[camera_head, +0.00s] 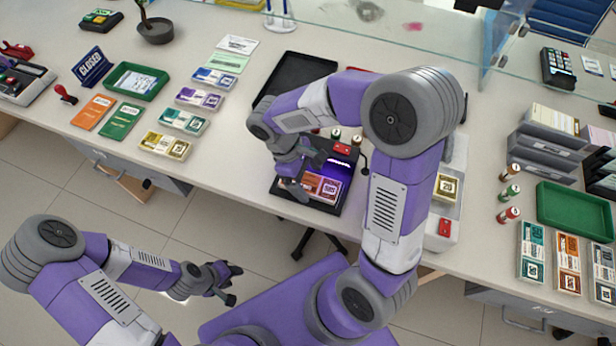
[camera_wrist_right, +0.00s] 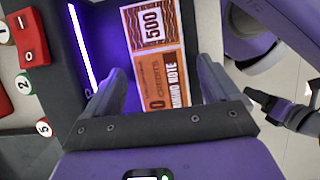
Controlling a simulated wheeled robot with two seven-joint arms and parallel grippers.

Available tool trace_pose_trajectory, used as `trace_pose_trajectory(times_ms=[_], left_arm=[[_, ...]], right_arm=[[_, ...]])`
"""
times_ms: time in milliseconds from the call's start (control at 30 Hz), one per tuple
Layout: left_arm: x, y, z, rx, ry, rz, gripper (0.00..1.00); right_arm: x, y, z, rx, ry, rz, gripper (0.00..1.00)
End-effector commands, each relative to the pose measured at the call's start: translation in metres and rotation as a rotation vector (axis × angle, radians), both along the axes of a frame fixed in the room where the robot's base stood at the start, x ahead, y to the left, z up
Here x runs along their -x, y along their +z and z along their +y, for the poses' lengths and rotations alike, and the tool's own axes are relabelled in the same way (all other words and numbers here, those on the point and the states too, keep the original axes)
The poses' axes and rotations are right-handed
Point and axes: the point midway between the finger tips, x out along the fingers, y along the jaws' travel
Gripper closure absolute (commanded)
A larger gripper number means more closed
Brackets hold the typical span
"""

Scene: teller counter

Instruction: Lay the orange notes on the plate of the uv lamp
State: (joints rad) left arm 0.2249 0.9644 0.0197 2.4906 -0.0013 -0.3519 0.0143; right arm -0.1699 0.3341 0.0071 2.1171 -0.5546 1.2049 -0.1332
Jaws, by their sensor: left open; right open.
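The orange notes (camera_head: 324,188) lie on the dark plate of the uv lamp (camera_head: 346,166), under its purple light. In the right wrist view the orange notes (camera_wrist_right: 155,55) show a printed 500, and the lamp's glowing tube (camera_wrist_right: 84,48) is to their left. My right gripper (camera_head: 300,172) is at the plate, just over the notes. In its wrist view its fingers (camera_wrist_right: 165,80) stand apart on either side of the notes, not closed on them. My left gripper (camera_head: 230,282) is open and empty, off the counter at the front. My right arm hides part of the lamp's surroundings.
A black tray (camera_head: 270,88) lies behind the lamp. Note bundles (camera_head: 199,99) lie to the left. A glass screen (camera_head: 430,25) runs along the back.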

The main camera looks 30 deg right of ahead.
Motion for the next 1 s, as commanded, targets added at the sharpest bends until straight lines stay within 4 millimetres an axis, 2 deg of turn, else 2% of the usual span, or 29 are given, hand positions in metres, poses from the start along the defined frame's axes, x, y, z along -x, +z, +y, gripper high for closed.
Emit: trace_pose_trajectory(times_ms=[300,500,700,1000], left_arm=[[0.000,0.033,0.000,0.000,0.000,0.000,0.57],[0.000,0.045,0.000,0.000,0.000,0.000,0.57],[0.000,0.049,0.000,0.000,0.000,0.000,0.57],[0.000,0.048,0.000,0.000,0.000,0.000,0.57]], right_arm=[[-0.020,0.065,0.017,-0.001,0.002,-0.004,0.11],[-0.030,0.095,0.026,-0.001,0.001,-0.002,0.11],[-0.034,0.107,0.029,0.000,0.001,-0.001,0.11],[-0.034,0.107,0.029,0.000,0.001,-0.001,0.11]])
